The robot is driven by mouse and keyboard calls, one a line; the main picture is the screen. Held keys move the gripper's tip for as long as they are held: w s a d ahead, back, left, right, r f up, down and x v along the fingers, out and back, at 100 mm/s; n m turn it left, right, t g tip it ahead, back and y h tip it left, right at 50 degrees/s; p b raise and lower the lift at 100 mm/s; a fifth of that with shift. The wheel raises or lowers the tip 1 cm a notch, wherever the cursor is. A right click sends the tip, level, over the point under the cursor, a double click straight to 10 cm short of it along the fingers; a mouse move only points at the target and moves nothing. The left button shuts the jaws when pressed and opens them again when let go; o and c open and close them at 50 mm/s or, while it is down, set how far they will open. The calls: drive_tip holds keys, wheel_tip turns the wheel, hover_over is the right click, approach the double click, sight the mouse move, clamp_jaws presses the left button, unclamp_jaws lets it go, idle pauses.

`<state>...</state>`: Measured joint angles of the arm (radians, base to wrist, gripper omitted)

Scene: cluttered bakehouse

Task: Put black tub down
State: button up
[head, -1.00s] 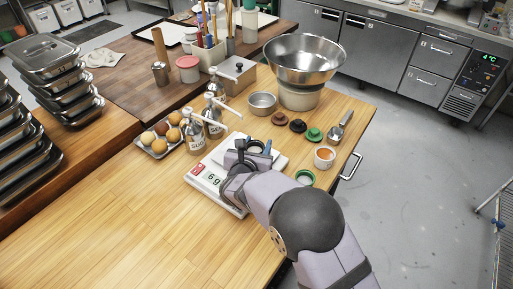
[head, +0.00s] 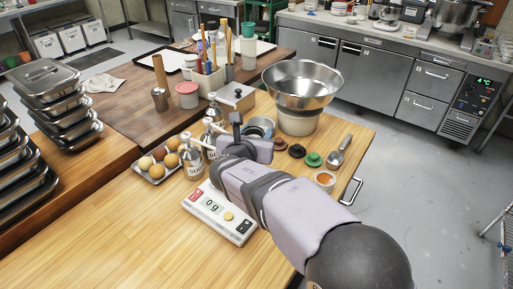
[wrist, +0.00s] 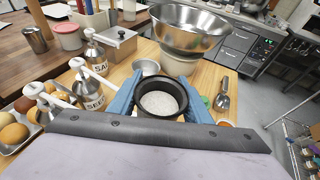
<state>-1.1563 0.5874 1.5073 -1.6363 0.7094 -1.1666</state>
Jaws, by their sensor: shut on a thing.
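My gripper (wrist: 162,98) is shut on the black tub (wrist: 162,83), with one blue finger on each side of it. The tub is upright in the wrist view, open at the top, with white grainy stuff inside. In the head view my gripper (head: 240,130) is beyond the scale, near the pump bottles and the small metal bowl; the tub is hidden there behind my arm. I cannot tell whether the tub touches the table. The white scale (head: 203,213) has no tub on it, shows a small round yellow patch and appears to read 0 g.
Pump bottles (head: 192,160) and a tray of round buns (head: 154,172) stand left of my gripper. A small metal bowl (head: 262,122), a large mixing bowl (head: 303,85), dark and green lids (head: 313,159), a scoop (head: 337,156) and an orange-filled cup (head: 325,180) are close by. The front left wood is clear.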

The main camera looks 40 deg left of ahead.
drive_tip(key=shift+r, duration=1.8)
